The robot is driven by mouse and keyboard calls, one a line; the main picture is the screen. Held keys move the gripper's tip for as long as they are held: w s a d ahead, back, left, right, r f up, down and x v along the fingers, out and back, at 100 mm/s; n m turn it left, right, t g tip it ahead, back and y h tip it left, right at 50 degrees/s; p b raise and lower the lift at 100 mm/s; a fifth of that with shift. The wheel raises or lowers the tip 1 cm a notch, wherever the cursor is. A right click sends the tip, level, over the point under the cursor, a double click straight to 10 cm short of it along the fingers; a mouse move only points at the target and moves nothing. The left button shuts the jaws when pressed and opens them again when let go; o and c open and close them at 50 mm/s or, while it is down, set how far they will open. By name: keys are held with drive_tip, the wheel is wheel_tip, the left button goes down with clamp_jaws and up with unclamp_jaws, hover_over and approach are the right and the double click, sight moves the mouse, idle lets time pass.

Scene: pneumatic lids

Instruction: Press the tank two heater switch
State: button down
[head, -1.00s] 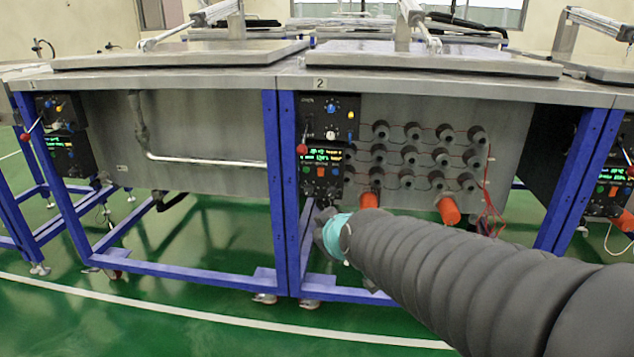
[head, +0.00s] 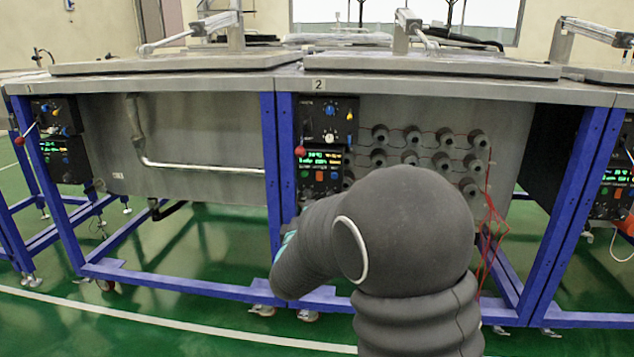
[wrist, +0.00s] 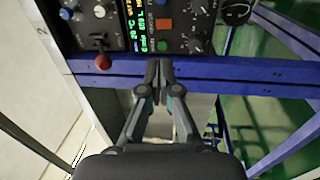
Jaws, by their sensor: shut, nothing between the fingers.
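Tank two, marked by a "2" plate (head: 318,84), has a black control box below its rim. The lower panel (head: 333,190) has a lit green display, a green button (head: 304,174) and an orange rectangular switch (head: 319,176). Its labels are too small to read, so I cannot tell which is the heater switch. The wrist view shows this panel turned sideways at the top, with the orange switch (wrist: 162,25) and green button (wrist: 161,46). My gripper (wrist: 158,64) is shut and empty, appearing just below the panel, apart from the switch.
A red-knobbed lever (head: 300,152) sticks out by the upper box; it also shows left of my gripper in the wrist view (wrist: 101,62). A blue frame post (head: 270,180) stands left of the panel. Grey round fittings (head: 445,137) with red wires are to the right.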

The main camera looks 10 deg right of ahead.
sight(319, 174)
drive_tip(key=x, duration=1.4)
drive_tip(key=shift+r, duration=0.1)
drive_tip(key=shift+d, duration=0.1)
